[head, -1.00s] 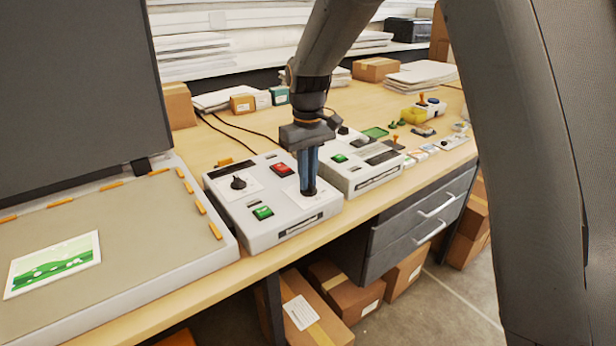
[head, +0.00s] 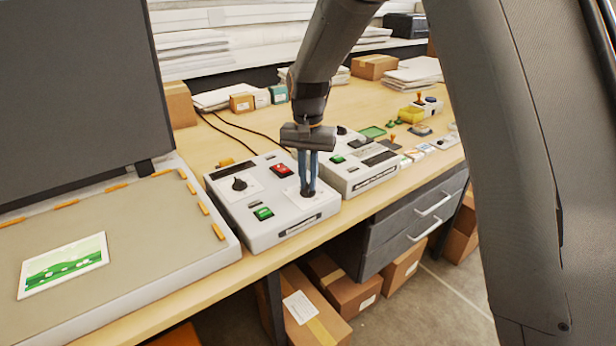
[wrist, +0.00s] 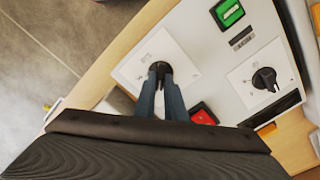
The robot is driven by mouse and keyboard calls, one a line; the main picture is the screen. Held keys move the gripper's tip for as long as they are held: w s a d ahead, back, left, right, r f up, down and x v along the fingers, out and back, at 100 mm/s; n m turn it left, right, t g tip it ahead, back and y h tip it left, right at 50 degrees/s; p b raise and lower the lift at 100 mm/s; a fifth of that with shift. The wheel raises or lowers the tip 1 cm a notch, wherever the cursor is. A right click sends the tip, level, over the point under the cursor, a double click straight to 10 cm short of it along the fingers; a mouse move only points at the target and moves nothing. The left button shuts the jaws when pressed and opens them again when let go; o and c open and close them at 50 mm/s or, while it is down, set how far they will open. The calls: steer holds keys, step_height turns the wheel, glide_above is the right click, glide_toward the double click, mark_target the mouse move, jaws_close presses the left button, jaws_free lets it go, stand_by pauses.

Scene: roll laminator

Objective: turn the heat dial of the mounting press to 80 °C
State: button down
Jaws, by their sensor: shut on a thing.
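The white control box (head: 275,228) of the press stands on the bench beside the open press. It carries a black dial (head: 239,184) at its left, a red switch (head: 282,170), a green switch (head: 263,213) and a second black dial (head: 307,193) at its right. My gripper (head: 308,190) points straight down and is shut on the right dial. In the wrist view my fingers (wrist: 161,82) close on that dial's knob (wrist: 160,68), while the other dial (wrist: 265,79) stands free. The scale marks around the held dial are too small to read.
The open press (head: 120,240) with a green picture (head: 63,265) on its bed lies at the left. A second white device (head: 360,172) stands close to the right of the control box. Small items and boxes lie farther back. The bench's front edge is near.

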mark_target(308, 184)
steer(key=shift+m, duration=0.9)
steer(key=c, duration=1.8)
jaws_free()
steer(key=shift+r, duration=0.1)
step_height(308, 184, up, 8)
steer(key=shift+f+b, duration=0.15)
steer(key=shift+b, duration=0.8)
steer(key=shift+d, duration=0.1)
